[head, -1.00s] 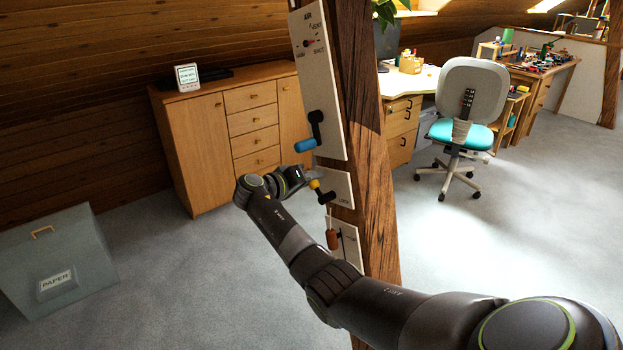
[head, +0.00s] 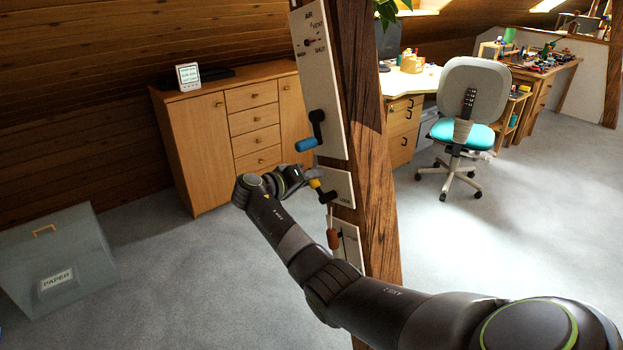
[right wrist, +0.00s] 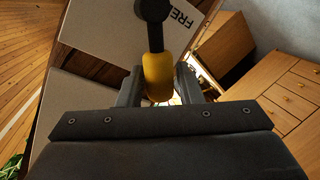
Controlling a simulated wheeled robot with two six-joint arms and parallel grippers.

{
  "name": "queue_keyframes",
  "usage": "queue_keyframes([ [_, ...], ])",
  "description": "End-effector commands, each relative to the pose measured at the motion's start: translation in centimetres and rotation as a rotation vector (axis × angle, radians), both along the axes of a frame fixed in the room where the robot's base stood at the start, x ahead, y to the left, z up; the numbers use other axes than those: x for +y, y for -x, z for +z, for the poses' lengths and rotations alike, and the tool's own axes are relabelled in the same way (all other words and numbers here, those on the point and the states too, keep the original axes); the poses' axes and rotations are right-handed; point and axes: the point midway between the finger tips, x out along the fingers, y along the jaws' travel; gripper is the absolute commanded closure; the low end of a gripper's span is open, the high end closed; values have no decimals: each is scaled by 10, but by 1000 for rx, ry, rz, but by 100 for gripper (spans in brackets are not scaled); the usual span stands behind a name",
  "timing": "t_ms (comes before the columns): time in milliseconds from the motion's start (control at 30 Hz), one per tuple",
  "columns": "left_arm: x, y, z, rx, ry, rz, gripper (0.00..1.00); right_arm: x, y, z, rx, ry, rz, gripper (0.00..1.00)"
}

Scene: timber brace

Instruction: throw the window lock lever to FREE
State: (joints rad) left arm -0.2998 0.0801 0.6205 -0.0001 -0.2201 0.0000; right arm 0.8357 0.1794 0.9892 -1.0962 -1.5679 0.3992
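The window lock lever has a black arm and a yellow handle (head: 316,185). It sits on a small white panel (head: 342,187) on the timber post, with LOCK printed near its lower edge. The handle points up and left from its pivot. In the right wrist view the yellow handle (right wrist: 158,78) lies between the two dark fingers, which appear to touch both its sides. My left gripper is out of view.
Above is a larger AIR panel (head: 322,85) with a blue-handled lever (head: 306,145). Below hangs a red-brown handle (head: 333,238) by a lower panel. The wooden post (head: 365,130) stands right behind. A cabinet (head: 205,150) and a grey PAPER bin (head: 60,255) stand left.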

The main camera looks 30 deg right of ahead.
Motion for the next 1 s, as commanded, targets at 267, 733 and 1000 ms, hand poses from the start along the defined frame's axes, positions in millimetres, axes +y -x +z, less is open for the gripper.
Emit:
queue_keyframes([
  [267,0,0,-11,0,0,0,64,54,8,11,-3,-5,3,68],
  [733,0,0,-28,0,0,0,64,148,24,38,0,-2,3,68],
  [1000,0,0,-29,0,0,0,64,160,27,43,0,-1,-1,68],
])
